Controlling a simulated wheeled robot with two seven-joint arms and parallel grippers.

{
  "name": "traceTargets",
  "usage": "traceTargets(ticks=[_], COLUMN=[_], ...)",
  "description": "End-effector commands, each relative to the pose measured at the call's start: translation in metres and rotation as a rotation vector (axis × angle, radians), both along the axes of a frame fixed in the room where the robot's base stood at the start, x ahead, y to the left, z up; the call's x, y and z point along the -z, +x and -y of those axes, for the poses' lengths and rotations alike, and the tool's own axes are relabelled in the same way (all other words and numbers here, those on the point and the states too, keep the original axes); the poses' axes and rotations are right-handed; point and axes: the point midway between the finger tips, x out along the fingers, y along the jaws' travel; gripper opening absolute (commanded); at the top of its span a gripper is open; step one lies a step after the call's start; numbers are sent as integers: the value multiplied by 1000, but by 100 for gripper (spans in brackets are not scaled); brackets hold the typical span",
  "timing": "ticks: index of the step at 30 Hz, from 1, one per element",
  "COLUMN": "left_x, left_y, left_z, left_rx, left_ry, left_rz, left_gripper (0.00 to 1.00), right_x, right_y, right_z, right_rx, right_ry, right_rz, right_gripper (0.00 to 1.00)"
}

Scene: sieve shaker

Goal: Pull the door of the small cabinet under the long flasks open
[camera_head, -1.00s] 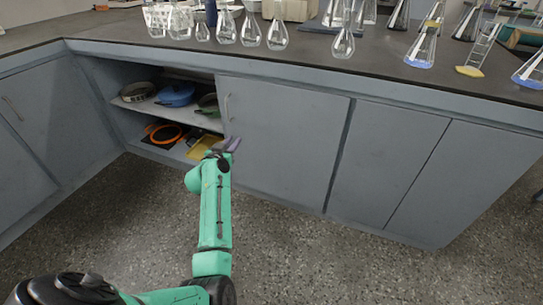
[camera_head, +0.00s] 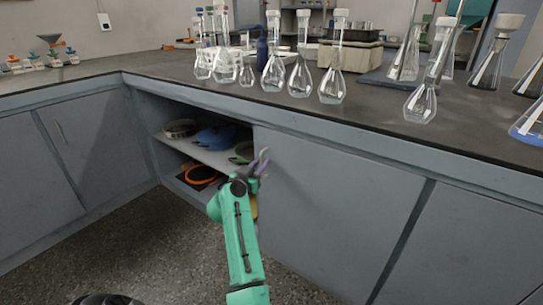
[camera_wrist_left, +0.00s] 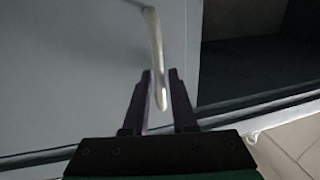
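The grey cabinet door (camera_head: 335,205) stands shut beside an open shelf bay, below several long-necked flasks (camera_head: 332,85) on the counter. My left gripper (camera_head: 261,160) is at the door's left edge, near its upper part. In the left wrist view, the pale curved bar handle (camera_wrist_left: 155,45) hangs on the door (camera_wrist_left: 70,60), and its lower end reaches between the two dark fingers of my left gripper (camera_wrist_left: 161,78). The fingers stand apart with narrow gaps beside the handle. In the head view, the gripper largely hides the handle. My right gripper is not in view.
The open bay (camera_head: 215,155) left of the door holds a blue pan (camera_head: 216,137), an orange ring (camera_head: 200,175) and other pans. The counter edge (camera_head: 330,135) overhangs above my gripper. Clear speckled floor (camera_head: 130,255) lies in front of the cabinets.

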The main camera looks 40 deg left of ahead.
Motion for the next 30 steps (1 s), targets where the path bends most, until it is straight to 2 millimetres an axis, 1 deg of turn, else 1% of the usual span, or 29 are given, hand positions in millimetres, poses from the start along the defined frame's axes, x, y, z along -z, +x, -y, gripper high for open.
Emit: traceTargets(ticks=[8,9,11,30], left_x=[0,0,0,1], left_y=[-1,-1,-1,-1], left_z=[-1,-1,-1,0], left_rx=[-1,0,0,0], left_ry=[0,0,0,0], left_rz=[0,0,0,-1], left_gripper=[25,22,0,0], right_x=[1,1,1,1], right_y=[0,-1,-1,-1], right_z=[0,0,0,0], right_rx=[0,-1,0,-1], right_ry=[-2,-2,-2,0], right_rz=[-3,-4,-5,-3], right_gripper=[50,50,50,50])
